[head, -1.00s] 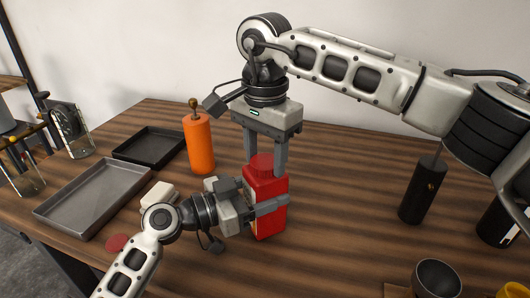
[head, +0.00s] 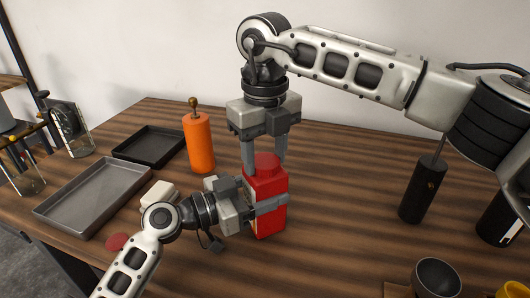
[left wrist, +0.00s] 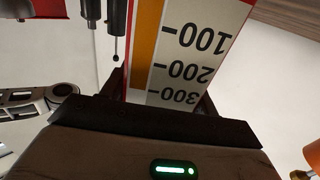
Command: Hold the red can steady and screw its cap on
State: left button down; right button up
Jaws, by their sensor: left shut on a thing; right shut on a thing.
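The red can (head: 268,220) stands upright on the wooden table. My left gripper (head: 264,204) is shut around its body from the left side. In the left wrist view the can's white scale face (left wrist: 195,50), with 100, 200 and 300 marks, fills the space between the fingers. The red cap (head: 266,161) sits at the can's top. My right gripper (head: 265,158) points down from above and is shut on the cap, one finger on each side. Whether the cap's thread is engaged cannot be seen.
An orange bottle (head: 200,143) stands behind and left of the can. A grey tray (head: 70,222) and a black tray (head: 124,156) lie at left. A black cylinder (head: 420,195) and a dark cup (head: 438,278) stand at right.

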jog(key=o, duration=1.1)
jog(key=shift+r, duration=2.3)
jog(key=shift+c, duration=0.4)
jog(key=n, duration=0.2)
jog(key=r+n, duration=0.1)
jog(key=shift+a+r+n, duration=0.1)
jog(key=shift+r+n, duration=0.2)
jog(key=shift+n, duration=0.1)
jog(key=r+n, duration=0.1)
jog(key=n, duration=0.2)
jog(key=shift+r+n, duration=0.4)
